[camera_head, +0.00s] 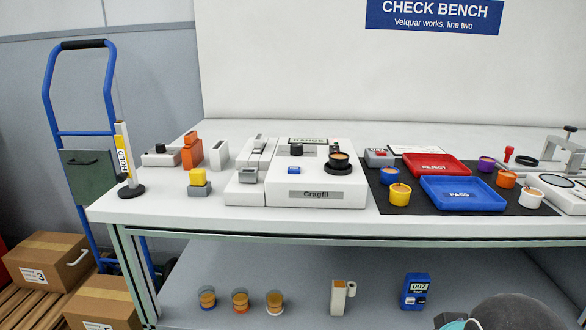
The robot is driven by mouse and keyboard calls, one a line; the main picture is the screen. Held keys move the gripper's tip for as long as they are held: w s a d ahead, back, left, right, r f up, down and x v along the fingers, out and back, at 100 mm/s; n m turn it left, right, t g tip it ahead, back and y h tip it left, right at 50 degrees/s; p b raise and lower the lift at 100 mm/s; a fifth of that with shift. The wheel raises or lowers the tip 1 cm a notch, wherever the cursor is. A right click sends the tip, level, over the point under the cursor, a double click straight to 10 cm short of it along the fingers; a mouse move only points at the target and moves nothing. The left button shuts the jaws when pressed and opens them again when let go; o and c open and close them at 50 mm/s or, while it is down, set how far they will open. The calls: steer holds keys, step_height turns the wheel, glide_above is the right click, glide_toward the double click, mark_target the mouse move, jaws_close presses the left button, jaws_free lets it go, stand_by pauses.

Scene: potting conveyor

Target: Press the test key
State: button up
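A white machine marked Cragfil (322,194) stands in the middle of the check bench. A small blue key (294,170) sits on its top at the left. No label reading "test" can be made out on it. A black knob (295,150) is behind the key. A black round seat (345,169) to the right holds a small pot with a brown top (340,159). My gripper is not in view; only a rounded grey and teal part of my arm shows at the bottom right.
The bench (240,226) has a red REJECT tray (437,158), a blue PASS tray (461,206) and several colored pots at the right. A yellow-topped grey block (199,187) and a HOLD post (131,190) stand left. The bench's front strip is clear.

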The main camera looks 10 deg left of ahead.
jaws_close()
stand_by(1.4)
